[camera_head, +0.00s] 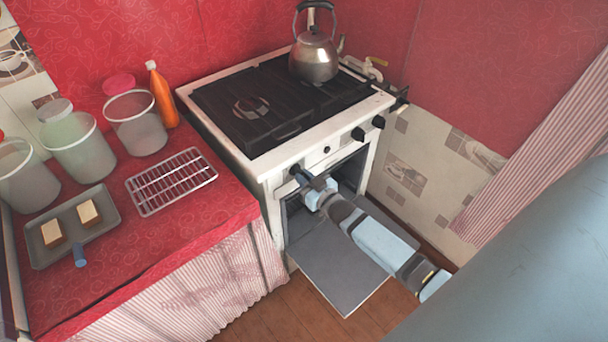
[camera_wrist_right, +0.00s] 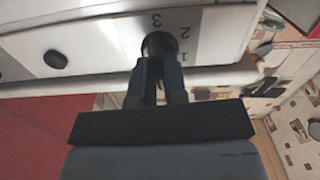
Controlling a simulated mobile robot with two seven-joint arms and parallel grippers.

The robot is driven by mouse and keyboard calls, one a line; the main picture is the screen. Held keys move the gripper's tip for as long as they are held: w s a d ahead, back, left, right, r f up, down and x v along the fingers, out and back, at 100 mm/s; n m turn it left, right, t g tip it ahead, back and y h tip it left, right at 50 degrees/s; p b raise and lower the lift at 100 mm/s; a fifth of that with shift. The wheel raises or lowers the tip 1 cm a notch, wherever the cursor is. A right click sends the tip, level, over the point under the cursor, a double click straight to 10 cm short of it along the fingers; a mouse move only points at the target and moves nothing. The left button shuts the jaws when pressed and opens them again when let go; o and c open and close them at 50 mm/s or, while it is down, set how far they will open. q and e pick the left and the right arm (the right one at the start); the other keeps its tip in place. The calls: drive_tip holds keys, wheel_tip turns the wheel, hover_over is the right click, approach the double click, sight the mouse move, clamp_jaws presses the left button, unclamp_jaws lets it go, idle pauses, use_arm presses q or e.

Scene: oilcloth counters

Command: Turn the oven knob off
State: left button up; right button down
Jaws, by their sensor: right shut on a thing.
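The white stove (camera_head: 270,163) stands in the corner with dark knobs along its front panel. My right gripper (camera_head: 305,178) is at the leftmost knob (camera_head: 295,170) of the panel. In the right wrist view its two fingers (camera_wrist_right: 159,75) are shut on this dark knob (camera_wrist_right: 157,43), with the marks 1, 2 and 3 printed beside it. The fingers hide part of the knob, so its exact setting cannot be read. Another knob (camera_wrist_right: 56,60) sits apart to the left in that view. The oven door (camera_head: 338,275) hangs open below my right arm. My left gripper is out of view.
A kettle (camera_head: 314,57) stands on the black hob. On the red counter left of the stove are a wire rack (camera_head: 171,180), a tray (camera_head: 112,207) with two pale blocks, several containers and an orange bottle (camera_head: 163,97). Wooden floor (camera_head: 243,322) shows below.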

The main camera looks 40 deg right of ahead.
drive_tip(key=shift+m, duration=0.6)
drive_tip(key=c, duration=1.2)
unclamp_jaws()
drive_tip(key=shift+o, duration=0.2)
drive_tip(key=s+d, duration=0.1)
drive_tip(key=s, duration=1.3)
drive_tip(key=shift+w, duration=0.1)
